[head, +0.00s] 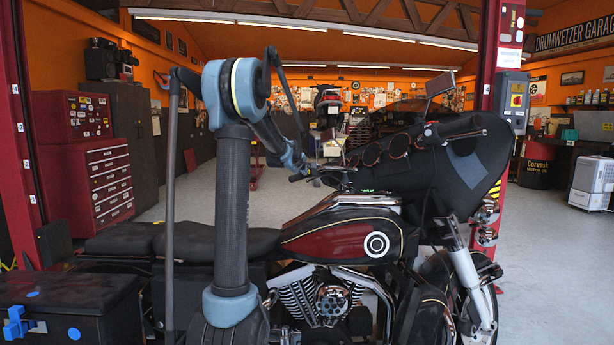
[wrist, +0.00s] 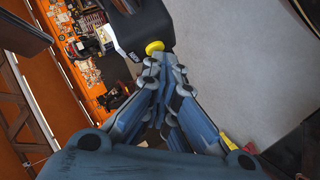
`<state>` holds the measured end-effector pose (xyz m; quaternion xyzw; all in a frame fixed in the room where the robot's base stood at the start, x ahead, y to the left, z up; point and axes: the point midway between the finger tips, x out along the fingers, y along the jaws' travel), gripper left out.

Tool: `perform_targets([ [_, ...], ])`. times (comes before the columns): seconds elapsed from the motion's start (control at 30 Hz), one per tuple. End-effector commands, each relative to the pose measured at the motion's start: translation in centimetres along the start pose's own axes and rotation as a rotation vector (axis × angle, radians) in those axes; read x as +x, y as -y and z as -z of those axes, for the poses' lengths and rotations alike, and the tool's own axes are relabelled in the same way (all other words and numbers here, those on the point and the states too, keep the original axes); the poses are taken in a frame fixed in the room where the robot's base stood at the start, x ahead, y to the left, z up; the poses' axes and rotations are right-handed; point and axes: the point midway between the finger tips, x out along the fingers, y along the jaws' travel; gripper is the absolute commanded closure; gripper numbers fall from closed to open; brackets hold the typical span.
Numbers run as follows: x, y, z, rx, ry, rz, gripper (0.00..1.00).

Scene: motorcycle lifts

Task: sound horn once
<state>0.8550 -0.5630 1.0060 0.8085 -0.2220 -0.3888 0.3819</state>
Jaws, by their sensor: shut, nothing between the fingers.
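A yellow round button (wrist: 154,47) sits on the edge of a black control housing (wrist: 142,27) with small white lettering beside it, in the wrist view. My gripper (wrist: 151,68) is shut and empty. Its fingertips point at the yellow button and are just below it in the picture; I cannot tell whether they touch. In the head view the motorcycle (head: 335,240) stands across the picture, with a dark red tank and black fairing. My arm reaches over its seat towards the handlebar (head: 335,172); the button is too small to make out there.
The fairing (head: 440,170) and a mirror (head: 440,85) rise right of the handlebar. A black case (head: 75,310) is at the lower left. A red tool chest (head: 105,180) and red lift posts (head: 488,60) stand around.

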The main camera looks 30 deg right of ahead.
Motion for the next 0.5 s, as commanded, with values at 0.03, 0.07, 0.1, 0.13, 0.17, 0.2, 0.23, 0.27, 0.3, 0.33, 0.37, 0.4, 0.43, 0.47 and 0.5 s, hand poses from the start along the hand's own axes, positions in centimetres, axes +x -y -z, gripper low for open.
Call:
perform_targets([
  [0.03,0.01,-0.02,-0.03,0.000,0.000,0.000,1.00],
  [0.07,0.01,-0.02,-0.03,0.000,0.000,0.000,1.00],
  [0.1,0.01,-0.01,-0.03,0.000,0.000,0.000,1.00],
  [0.13,0.01,-0.01,-0.03,0.000,0.000,0.000,1.00],
  [0.17,-0.01,0.00,-0.02,0.000,0.000,0.000,1.00],
  [0.2,-0.03,0.02,0.01,0.000,0.000,0.000,1.00],
  [0.23,-0.07,0.04,0.03,0.000,0.000,0.000,1.00],
  [0.27,-0.12,0.08,0.07,0.000,0.000,0.000,1.00],
  [0.3,-0.21,0.14,0.13,0.000,0.000,0.000,1.00],
  [0.33,-0.28,0.20,0.19,0.000,0.000,0.000,1.00],
  [0.37,-0.37,0.27,0.26,0.000,0.000,0.000,1.00],
  [0.4,-0.49,0.37,0.36,-0.001,0.000,0.000,1.00],
  [0.43,-0.59,0.45,0.44,-0.001,0.000,0.001,1.00],
  [0.47,-0.69,0.53,0.52,-0.001,0.000,0.001,1.00],
  [0.5,-0.83,0.64,0.63,0.000,0.000,0.001,1.00],
])
